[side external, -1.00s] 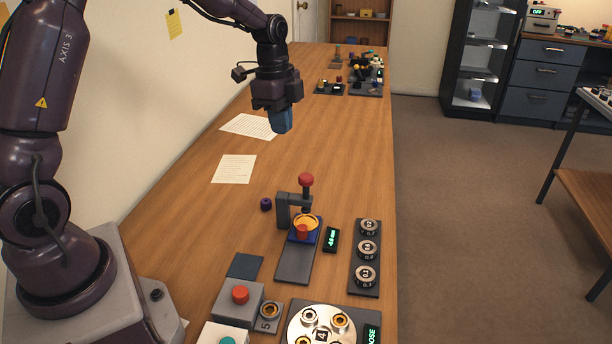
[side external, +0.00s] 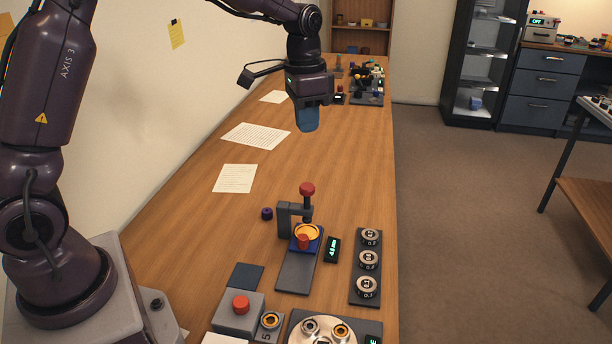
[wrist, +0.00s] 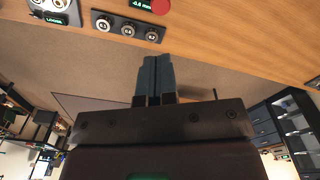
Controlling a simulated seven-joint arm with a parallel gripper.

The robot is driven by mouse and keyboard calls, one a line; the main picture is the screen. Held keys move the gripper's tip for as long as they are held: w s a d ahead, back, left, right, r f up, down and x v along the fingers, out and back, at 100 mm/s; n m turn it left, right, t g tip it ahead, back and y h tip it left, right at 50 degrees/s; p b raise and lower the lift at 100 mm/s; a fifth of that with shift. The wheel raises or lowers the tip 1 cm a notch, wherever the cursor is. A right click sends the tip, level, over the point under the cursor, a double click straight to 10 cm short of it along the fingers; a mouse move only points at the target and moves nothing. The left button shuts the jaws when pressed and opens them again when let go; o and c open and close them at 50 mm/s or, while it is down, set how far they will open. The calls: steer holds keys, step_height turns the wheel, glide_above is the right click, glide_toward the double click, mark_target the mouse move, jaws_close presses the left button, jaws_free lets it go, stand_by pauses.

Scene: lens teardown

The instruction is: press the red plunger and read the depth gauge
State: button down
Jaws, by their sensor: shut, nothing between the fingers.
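The red plunger (side external: 307,189) is a red knob on a dark post, held by a dark grey bracket (side external: 284,217). Below it a yellow ring (side external: 306,232) sits in a blue holder on a grey base (side external: 296,275). The depth gauge (side external: 333,249) is a small black box beside it with green digits, seemingly -0.8 mm. In the wrist view the plunger top (wrist: 161,6) and the gauge (wrist: 141,5) show at the top edge. My gripper (side external: 307,125) is shut and empty, in the air above the table, behind the plunger in the side view. Its blue fingers (wrist: 155,75) are together.
A dark strip with three numbered dials (side external: 369,260) lies right of the gauge. A grey box with a red button (side external: 241,305) and a silver round plate (side external: 322,332) are in front. A small purple part (side external: 267,213) lies left of the bracket.

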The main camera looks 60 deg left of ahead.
mark_target(306, 186)
steer(key=shift+r+n+g, duration=0.1)
steer(key=shift+r+n, duration=0.2)
steer(key=shift+n, duration=1.8)
steer(key=shift+r+n+g, duration=0.1)
steer(key=shift+r+n, duration=0.15)
steer(key=shift+n, duration=1.85)
steer(key=shift+r+n+g, duration=0.1)
steer(key=shift+r+n, duration=0.2)
steer(key=shift+n, duration=1.8)
steer(key=shift+f, duration=0.1)
step_height(306, 186, down, 14)
steer(key=shift+r, duration=0.1)
steer(key=shift+s+f, duration=0.1)
steer(key=shift+f, duration=2.25)
